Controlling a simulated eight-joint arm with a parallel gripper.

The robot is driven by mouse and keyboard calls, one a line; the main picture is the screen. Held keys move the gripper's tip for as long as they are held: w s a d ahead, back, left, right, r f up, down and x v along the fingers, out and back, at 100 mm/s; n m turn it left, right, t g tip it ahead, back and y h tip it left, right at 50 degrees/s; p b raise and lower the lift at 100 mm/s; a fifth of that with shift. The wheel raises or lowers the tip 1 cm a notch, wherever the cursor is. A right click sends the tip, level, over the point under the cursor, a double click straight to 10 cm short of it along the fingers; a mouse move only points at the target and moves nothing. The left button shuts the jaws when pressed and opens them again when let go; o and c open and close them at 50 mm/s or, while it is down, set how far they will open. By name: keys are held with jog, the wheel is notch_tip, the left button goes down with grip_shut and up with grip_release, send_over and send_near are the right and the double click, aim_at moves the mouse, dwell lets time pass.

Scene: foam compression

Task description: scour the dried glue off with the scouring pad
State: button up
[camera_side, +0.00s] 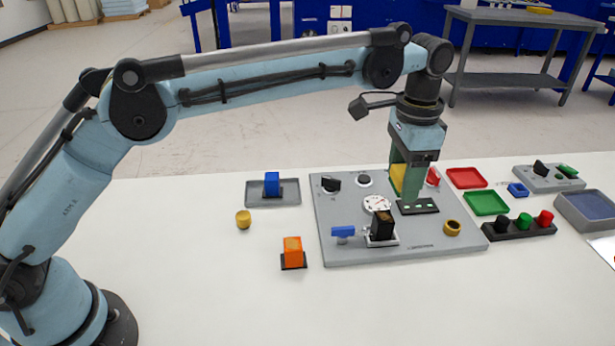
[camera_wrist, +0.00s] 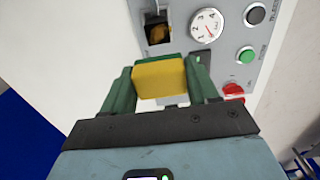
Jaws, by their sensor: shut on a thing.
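The scouring pad is a yellow block with a green layer (camera_wrist: 160,80); it also shows in the side view (camera_side: 397,178), partly hidden by a finger. My gripper (camera_wrist: 162,84) is shut on it, with one green finger on each side. In the side view my gripper (camera_side: 405,182) points down over the back right part of the grey panel (camera_side: 350,256). I cannot tell whether the pad touches the panel. I cannot make out the dried glue for sure; a brownish patch (camera_wrist: 158,34) shows in a dark holder on the panel.
The panel carries a dial (camera_side: 376,203), a blue-handled valve (camera_side: 343,232), a dark upright block (camera_side: 382,224) and a brass ring (camera_side: 452,228). An orange block (camera_side: 292,250) stands in front left. Red (camera_side: 466,178) and green (camera_side: 486,204) trays lie right.

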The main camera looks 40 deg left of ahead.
aim_at(390, 216)
jog(key=shift+f, duration=2.75)
jog(key=shift+s+a+f, duration=0.35)
jog(key=shift+f, duration=0.2)
jog(key=shift+c, duration=0.5)
jog(key=shift+s+a, duration=1.1)
jog(key=shift+w+d, duration=1.4)
jog(key=shift+d+r, duration=0.1)
jog(key=shift+r, duration=3.95)
